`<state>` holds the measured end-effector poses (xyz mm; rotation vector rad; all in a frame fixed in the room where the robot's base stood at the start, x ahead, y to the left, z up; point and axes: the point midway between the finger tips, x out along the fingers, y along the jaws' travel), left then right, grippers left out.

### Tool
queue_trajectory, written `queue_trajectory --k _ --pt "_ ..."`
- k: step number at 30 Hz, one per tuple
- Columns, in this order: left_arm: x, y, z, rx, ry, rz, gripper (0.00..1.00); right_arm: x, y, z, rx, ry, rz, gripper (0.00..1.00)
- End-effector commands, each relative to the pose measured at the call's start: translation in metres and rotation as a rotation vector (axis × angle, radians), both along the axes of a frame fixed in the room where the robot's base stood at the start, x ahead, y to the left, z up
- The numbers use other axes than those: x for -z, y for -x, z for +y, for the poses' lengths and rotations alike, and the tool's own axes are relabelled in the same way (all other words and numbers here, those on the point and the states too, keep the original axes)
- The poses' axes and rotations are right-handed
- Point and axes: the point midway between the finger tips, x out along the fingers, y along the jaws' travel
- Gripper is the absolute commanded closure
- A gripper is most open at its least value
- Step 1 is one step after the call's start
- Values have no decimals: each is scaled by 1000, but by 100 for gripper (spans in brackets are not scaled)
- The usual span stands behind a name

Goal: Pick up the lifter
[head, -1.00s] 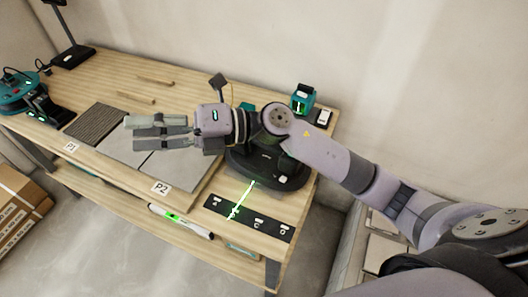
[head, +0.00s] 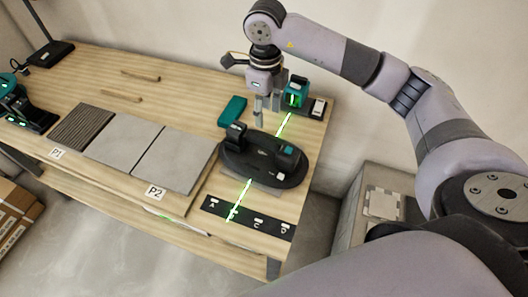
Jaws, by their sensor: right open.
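A black oval device with a raised block at its left end and a teal-topped block at its right (head: 262,173) lies on the bench near its right end; I take it to be the lifter. My right gripper (head: 266,114) points down just behind it, fingers apart and nothing between them. The fingertips are close to the device's far edge in the picture; whether they touch it I cannot tell. My left gripper is out of view.
A teal box (head: 232,111) lies left of the gripper. A teal laser unit (head: 297,92) stands close on its right, casting a green line. A labelled black strip (head: 248,218) lies at the front. Grey tiles (head: 177,158) lie to the left.

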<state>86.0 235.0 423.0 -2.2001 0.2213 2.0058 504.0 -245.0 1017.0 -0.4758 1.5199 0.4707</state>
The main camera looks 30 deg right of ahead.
Motion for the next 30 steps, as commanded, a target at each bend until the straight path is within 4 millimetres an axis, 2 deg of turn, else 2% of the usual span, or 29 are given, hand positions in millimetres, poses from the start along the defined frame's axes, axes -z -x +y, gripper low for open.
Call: queue_trajectory --k 1,10,13,20,24,30 --pt "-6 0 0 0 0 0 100 10 1 0 1 -1 8 57" --pt "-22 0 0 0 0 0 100 71 1 0 0 -3 4 57" --pt "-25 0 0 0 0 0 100 84 0 1 -1 -3 2 57" --pt "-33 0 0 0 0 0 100 98 -2 -1 1 -3 3 57" --pt "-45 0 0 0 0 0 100 119 -6 -4 1 -4 5 57" --pt "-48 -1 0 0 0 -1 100 141 -7 -4 -1 -4 1 57"
